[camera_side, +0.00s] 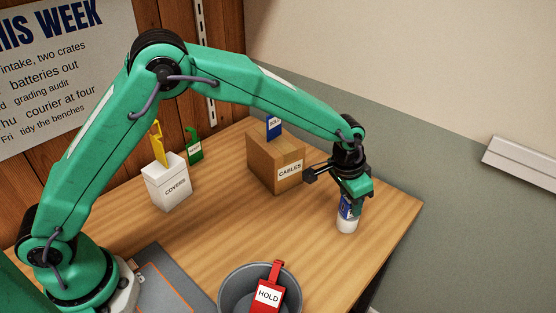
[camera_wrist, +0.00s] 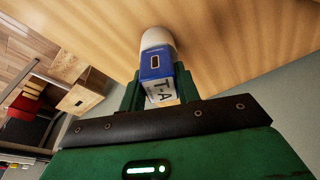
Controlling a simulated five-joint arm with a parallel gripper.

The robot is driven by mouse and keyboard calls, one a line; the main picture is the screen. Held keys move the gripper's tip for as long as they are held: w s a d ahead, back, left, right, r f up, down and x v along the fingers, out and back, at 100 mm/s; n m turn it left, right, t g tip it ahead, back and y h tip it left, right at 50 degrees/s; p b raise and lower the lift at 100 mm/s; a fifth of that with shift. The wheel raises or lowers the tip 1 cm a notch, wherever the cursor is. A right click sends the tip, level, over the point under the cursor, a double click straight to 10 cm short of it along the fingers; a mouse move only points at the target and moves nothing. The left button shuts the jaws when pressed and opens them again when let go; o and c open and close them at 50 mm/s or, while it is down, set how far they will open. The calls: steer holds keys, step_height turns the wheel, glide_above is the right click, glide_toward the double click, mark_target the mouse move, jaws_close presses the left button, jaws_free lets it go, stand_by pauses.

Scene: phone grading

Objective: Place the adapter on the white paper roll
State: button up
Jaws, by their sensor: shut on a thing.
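My gripper (camera_side: 351,200) is at the right end of the bench, pointing down, shut on the adapter. The adapter (camera_side: 346,209) is a small blue and white block. In the wrist view the adapter (camera_wrist: 155,64) shows a port on its blue end and letters like "T-A" on its white side, between my green fingers (camera_wrist: 160,88). The white paper roll (camera_side: 347,226) stands on the bench directly under the adapter. Its rounded white form (camera_wrist: 156,36) shows just beyond the adapter in the wrist view. I cannot tell whether the two touch.
A cardboard CABLES box (camera_side: 275,162) with a blue tag stands left of my gripper. A white COVERS bin (camera_side: 167,183) and a green tag (camera_side: 194,148) are further left. A grey bucket (camera_side: 230,285) with a red HOLD tag is in front. The bench's right edge is close.

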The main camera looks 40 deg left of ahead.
steer(key=shift+f, duration=0.2)
steer(key=o, duration=1)
steer(key=shift+c, duration=0.2)
steer(key=shift+r, duration=0.1)
steer(key=v, duration=1.2)
steer(key=shift+a+r, duration=0.1)
steer(key=shift+r, duration=0.05)
